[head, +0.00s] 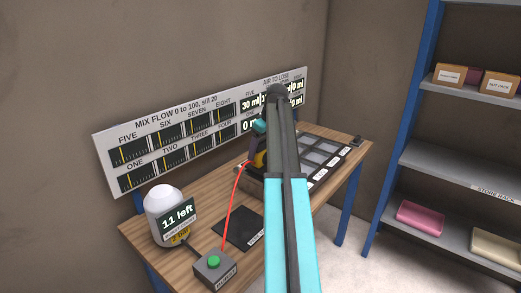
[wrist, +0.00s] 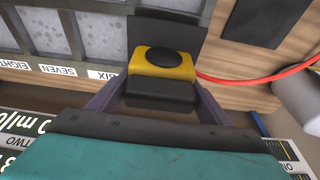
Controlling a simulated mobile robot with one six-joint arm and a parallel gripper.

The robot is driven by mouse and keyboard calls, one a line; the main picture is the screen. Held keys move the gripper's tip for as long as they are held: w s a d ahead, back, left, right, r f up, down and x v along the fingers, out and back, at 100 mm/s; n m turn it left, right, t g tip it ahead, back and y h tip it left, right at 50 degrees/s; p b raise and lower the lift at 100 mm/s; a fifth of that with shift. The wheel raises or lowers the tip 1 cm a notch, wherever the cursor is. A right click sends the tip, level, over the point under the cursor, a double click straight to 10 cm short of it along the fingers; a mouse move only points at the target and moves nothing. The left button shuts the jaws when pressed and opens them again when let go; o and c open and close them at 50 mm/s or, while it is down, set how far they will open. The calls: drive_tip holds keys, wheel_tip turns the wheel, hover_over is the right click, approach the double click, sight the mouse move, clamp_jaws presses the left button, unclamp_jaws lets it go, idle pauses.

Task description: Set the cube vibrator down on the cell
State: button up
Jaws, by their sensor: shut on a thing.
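The cube vibrator (wrist: 172,62), a yellow block with a black round top and dark lower part, sits between the two fingers of my gripper (wrist: 163,84), which is shut on it. In the head view a yellow bit of the vibrator (head: 260,158) shows left of my arm, which hides most of it and the fingers. A dark grey block or plate (wrist: 170,30) lies just beyond the vibrator; I cannot tell whether they touch. The tray of grey cells (head: 318,150) is at right in the head view. In the wrist view cells (wrist: 50,30) labelled six, seven and eight show at left.
A red cord (head: 231,205) runs from the vibrator to a grey box with a green button (head: 214,263). A white domed dispenser reading "11 left" (head: 164,208) and a black mat (head: 238,228) are on the wooden bench. A display board (head: 180,140) stands behind. A rack (head: 450,165) is at right.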

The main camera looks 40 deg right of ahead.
drive_tip(key=shift+f, duration=1)
idle(0.5)
drive_tip(key=o, duration=1.9)
drive_tip(key=shift+a, duration=0.1)
drive_tip(key=shift+f+b, duration=0.15)
drive_tip(key=shift+b, duration=0.15)
drive_tip(key=b+v, duration=0.1)
drive_tip(key=v, duration=1.3)
drive_tip(key=shift+b, duration=0.4)
drive_tip(key=shift+f, duration=0.1)
